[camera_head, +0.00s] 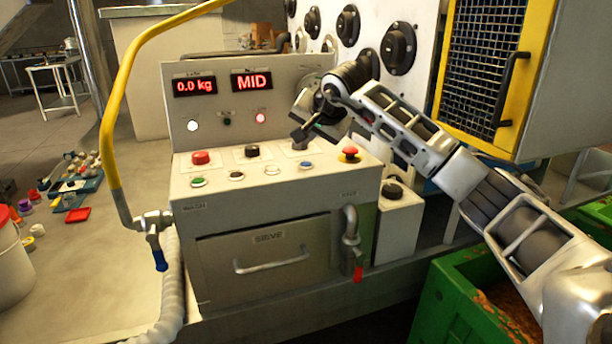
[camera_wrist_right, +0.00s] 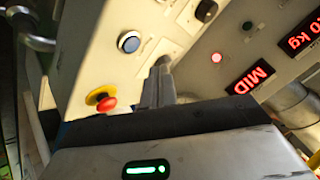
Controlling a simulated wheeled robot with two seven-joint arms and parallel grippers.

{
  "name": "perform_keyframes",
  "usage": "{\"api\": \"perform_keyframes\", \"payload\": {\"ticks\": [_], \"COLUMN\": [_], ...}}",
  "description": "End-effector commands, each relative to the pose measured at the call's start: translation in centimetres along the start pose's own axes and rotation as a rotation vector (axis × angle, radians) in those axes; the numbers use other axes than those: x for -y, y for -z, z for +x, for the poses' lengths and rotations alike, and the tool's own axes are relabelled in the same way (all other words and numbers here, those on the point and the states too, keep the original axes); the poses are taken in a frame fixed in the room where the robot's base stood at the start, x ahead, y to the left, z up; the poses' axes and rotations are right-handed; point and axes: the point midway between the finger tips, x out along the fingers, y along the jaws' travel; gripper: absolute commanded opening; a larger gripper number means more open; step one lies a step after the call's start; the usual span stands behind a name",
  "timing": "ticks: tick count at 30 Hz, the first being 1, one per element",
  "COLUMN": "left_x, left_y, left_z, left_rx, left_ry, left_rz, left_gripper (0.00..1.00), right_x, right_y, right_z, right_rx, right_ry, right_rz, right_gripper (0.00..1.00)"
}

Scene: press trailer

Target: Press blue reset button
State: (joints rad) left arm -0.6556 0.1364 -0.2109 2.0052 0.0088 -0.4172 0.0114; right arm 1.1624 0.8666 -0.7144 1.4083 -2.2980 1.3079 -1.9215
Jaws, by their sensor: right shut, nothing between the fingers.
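The blue reset button (camera_head: 306,165) is a small round cap in the front row of the grey control panel (camera_head: 270,185), near its right side. It also shows in the right wrist view (camera_wrist_right: 129,42), with a pale ring around it. My right gripper (camera_head: 298,134) is above the back of the panel, behind the blue button and apart from it. Its fingers are shut and empty; in the right wrist view the narrow fingertips (camera_wrist_right: 163,66) are to the right of the blue button. My left gripper is not in view.
A red emergency button on yellow (camera_head: 348,153) is right of the blue one. Red (camera_head: 200,157), black (camera_head: 252,151), green (camera_head: 198,182) and white (camera_head: 272,170) controls share the panel. Displays read "0.0 kg" (camera_head: 195,86) and "MID" (camera_head: 252,82). A yellow pipe (camera_head: 112,120) rises at left.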

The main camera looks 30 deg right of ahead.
Motion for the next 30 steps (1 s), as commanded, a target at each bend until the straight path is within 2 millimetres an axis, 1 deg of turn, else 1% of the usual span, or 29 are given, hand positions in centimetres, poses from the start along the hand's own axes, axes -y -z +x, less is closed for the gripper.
{"api": "perform_keyframes", "payload": {"ticks": [1, 5, 9, 30], "left_x": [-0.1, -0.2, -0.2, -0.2], "left_y": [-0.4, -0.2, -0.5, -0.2], "left_z": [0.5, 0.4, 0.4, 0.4], "left_rx": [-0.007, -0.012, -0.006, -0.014], "left_ry": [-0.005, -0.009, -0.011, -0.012], "left_rz": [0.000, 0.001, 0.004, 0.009], "left_gripper": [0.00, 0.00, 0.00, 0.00], "right_x": [-0.6, -1.2, -1.5, -1.5], "right_y": [-0.7, -1.1, -1.4, -1.5], "right_z": [0.9, 1.6, 2.0, 2.1], "right_rx": [0.001, 0.000, -0.001, -0.001], "right_ry": [0.000, -0.001, 0.000, 0.000], "right_rz": [-0.001, 0.001, 0.001, 0.001], "right_gripper": [0.00, 0.00, 0.00, 0.00]}}
